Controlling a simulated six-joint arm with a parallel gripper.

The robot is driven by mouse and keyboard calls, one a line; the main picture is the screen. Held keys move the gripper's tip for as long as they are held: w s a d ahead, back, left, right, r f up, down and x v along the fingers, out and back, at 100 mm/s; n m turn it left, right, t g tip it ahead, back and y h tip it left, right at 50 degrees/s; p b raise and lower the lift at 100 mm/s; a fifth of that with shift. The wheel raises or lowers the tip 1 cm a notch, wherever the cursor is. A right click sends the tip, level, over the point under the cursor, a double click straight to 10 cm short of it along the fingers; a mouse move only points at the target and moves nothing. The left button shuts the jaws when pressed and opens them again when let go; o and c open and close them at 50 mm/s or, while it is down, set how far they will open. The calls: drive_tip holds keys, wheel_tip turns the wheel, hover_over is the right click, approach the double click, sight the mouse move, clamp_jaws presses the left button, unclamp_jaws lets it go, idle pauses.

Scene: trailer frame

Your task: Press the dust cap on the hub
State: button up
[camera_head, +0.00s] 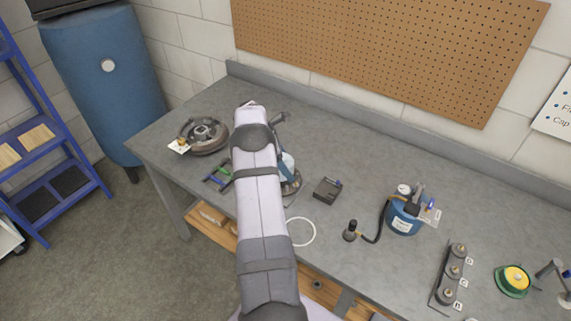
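A dark round drum with a raised centre (208,126) lies on the bench at the left; it looks like a hub. Another round metal part (292,187) shows partly from behind my arm near the middle of the bench, and I cannot tell which of the two is the task's hub. My arm reaches up the picture across the bench. Its end is mostly hidden behind its own links, so the fingers cannot be made out. I cannot pick out the dust cap for certain.
Right of my arm are a small dark box (327,191), a white ring (301,231), a blue canister with gauge (403,216), a rack of small round parts (441,278) and a green-yellow disc (514,280). A pegboard (400,50) hangs behind.

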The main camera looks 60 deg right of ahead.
sight(286, 156)
idle(0.4)
drive_tip(key=o, duration=1.3)
drive_tip(key=shift+o, duration=0.2)
drive_tip(key=shift+r+p, duration=2.35)
drive_tip(key=shift+r, duration=1.15)
drive_tip(key=c, duration=2.5)
clamp_jaws()
drive_tip(key=shift+a, duration=0.15)
